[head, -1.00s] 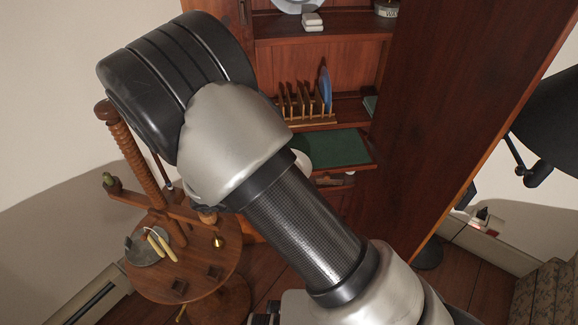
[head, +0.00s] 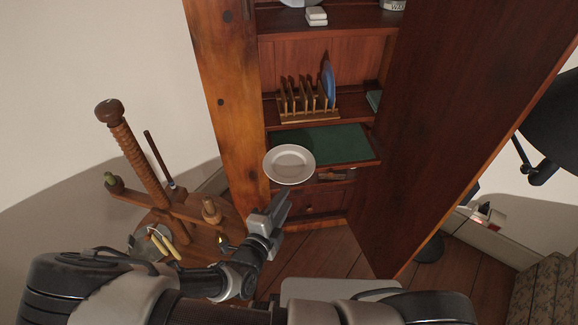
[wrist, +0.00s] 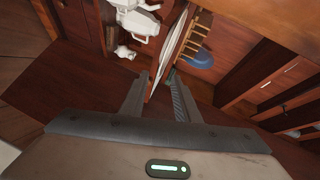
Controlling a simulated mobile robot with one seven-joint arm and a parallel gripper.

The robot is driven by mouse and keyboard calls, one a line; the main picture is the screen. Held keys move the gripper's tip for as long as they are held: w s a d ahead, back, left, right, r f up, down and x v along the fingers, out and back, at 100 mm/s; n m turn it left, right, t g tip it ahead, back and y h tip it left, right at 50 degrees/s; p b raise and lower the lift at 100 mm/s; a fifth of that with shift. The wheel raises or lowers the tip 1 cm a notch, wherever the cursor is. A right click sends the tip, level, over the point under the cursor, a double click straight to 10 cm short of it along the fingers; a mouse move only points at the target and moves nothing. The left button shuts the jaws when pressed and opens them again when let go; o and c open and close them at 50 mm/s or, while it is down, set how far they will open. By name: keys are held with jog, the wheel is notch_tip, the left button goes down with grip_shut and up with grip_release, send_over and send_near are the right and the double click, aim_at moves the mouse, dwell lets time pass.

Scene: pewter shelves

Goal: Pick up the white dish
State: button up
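The white dish (head: 290,163) is round and lies at the front left of the green-lined pull-out shelf, seeming to overhang its edge. My gripper (head: 284,202) is below and in front of the dish in the head view. Whether a finger touches the dish cannot be told.
The green-lined shelf (head: 335,141) sticks out of the wooden cabinet. Above it stands a wooden rack (head: 305,104) with a blue plate (head: 328,82). A wooden stand with a screw post (head: 135,148) is at left. A large cabinet door (head: 455,110) bounds the right.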

aim_at(295, 183)
jog(key=b+x, duration=0.2)
jog(key=x, duration=0.7)
jog(key=shift+w+d+f, duration=0.1)
jog(key=shift+w, duration=0.25)
grip_shut()
